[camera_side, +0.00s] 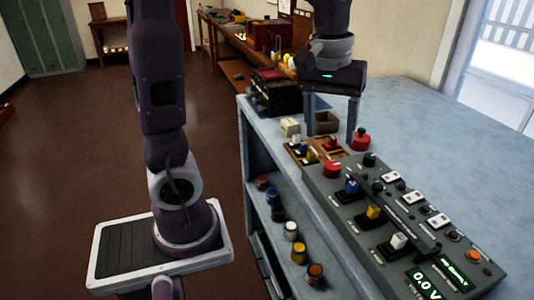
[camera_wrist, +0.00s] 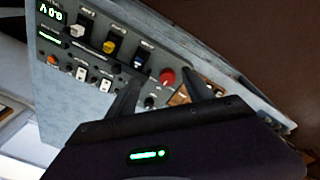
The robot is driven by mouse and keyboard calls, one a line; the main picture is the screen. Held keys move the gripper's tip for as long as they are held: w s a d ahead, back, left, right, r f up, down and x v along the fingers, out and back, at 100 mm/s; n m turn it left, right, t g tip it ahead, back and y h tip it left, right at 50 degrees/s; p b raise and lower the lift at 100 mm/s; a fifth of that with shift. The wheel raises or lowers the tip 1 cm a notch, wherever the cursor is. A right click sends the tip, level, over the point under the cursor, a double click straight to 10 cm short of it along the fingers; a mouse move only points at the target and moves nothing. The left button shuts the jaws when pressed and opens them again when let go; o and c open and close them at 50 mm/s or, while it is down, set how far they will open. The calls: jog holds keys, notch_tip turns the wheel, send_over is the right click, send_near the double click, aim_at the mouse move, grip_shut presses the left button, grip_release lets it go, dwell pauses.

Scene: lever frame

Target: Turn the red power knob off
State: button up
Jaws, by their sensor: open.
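The grey control panel (camera_side: 335,191) lies on the blue bench. A round red knob (camera_side: 332,169) sits at its far end, beyond the blue lever (camera_side: 350,187). The red knob also shows in the wrist view (camera_wrist: 167,77), between my fingers in the picture. My gripper (camera_side: 331,137) is open and empty, pointing down above the bench just beyond the panel's far end. It appears apart from the knob. The knob's setting is too small to read.
Yellow (camera_side: 373,212) and white (camera_side: 397,241) levers, small switches and a dark bar stand along the panel. A wooden tray (camera_side: 316,154) with small levers and another red-topped object (camera_side: 361,140) lie near my fingers. The bench's right side is clear.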

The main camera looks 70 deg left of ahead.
jog(key=s+d+m+t, duration=0.4)
jog(key=s+d+m, duration=0.2)
jog(key=s, duration=0.9)
jog(key=m, duration=0.2)
jog(key=shift+r+m, duration=0.3)
